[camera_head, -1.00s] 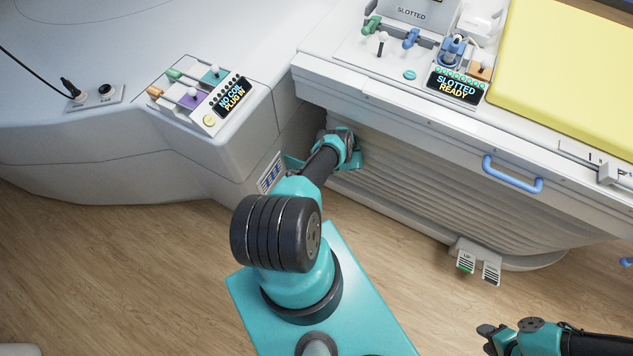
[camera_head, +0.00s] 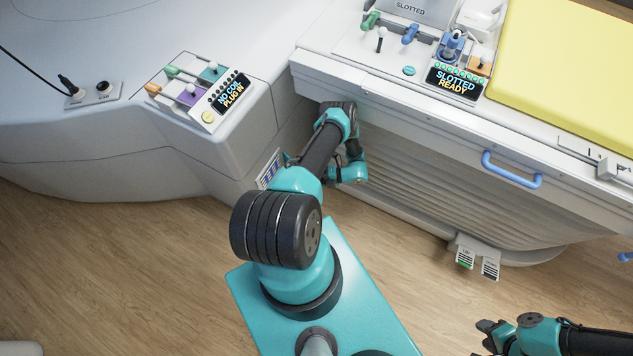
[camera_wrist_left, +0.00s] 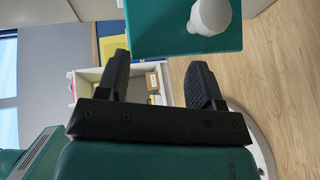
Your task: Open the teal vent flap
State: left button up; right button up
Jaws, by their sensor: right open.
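A teal panel with a white rounded knob (camera_wrist_left: 185,28), which looks like the vent flap, fills the top middle of the left wrist view. In the head view the flap cannot be told clearly behind my left arm. My left gripper (camera_wrist_left: 158,82) has its two black fingers spread apart with nothing between them, just below the panel's edge; contact cannot be told. In the head view, the left hand (camera_head: 334,172) is low beside the bed's ribbed side, its fingers partly hidden. My right gripper (camera_head: 484,337) is open and empty at the lower right, over the floor.
The bed side has a blue handle (camera_head: 512,170) and foot pedals (camera_head: 477,257). A control panel (camera_head: 203,95) stands above.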

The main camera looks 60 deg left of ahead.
pick_arm(q)
jog(key=s+d, duration=0.3)
jog(key=d, duration=0.2)
jog(key=shift+r, duration=0.15)
jog(key=shift+s+d, duration=0.1)
jog(key=shift+c, duration=0.4)
